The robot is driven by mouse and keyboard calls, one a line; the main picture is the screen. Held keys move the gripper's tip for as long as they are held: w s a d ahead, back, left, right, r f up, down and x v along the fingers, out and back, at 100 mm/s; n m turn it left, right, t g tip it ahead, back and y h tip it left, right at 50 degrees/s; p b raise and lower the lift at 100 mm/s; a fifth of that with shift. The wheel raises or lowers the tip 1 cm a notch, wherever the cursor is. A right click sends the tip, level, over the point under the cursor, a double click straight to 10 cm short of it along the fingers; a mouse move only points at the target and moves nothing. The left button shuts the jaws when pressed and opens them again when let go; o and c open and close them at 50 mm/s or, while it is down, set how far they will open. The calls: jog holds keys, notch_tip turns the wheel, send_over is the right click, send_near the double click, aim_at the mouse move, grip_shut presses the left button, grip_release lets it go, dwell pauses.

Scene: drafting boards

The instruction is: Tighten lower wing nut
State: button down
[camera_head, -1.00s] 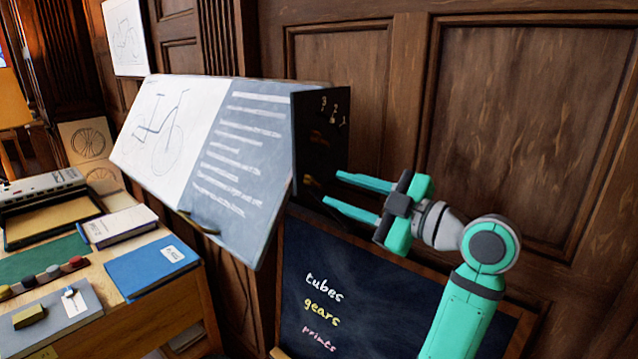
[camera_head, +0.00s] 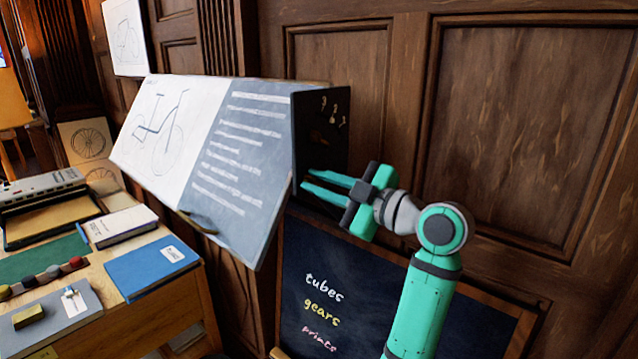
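The drafting board (camera_head: 195,150) is tilted, with a bicycle drawing on its left part and a dark written sheet on its right. Its black side panel (camera_head: 335,105) carries brass wing nuts. The upper wing nut (camera_head: 318,137) is in plain view. The lower wing nut sits at my fingertips and is mostly hidden by them. My gripper (camera_head: 305,179) comes from the right, its two green fingers at the lower part of the panel. The fingers are apart with a narrow gap. I cannot tell whether they press on the lower nut.
A framed chalkboard (camera_head: 375,285) with written words stands below my gripper. A desk (camera_head: 188,310) at left holds a blue folder (camera_head: 150,265), a book (camera_head: 122,225) and other items. The wooden wall (camera_head: 540,130) is close behind; the space right of the board is clear.

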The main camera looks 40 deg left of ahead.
jog(key=shift+m, duration=0.4)
jog(key=m, duration=1.7)
jog(key=w+m, duration=0.1)
jog(key=m, duration=0.7)
jog(key=shift+f+m, duration=0.35)
jog(key=shift+m, duration=0.05)
dwell(0.4)
jog(key=c, duration=1.7)
grip_release()
jog(key=shift+d+r, duration=0.1)
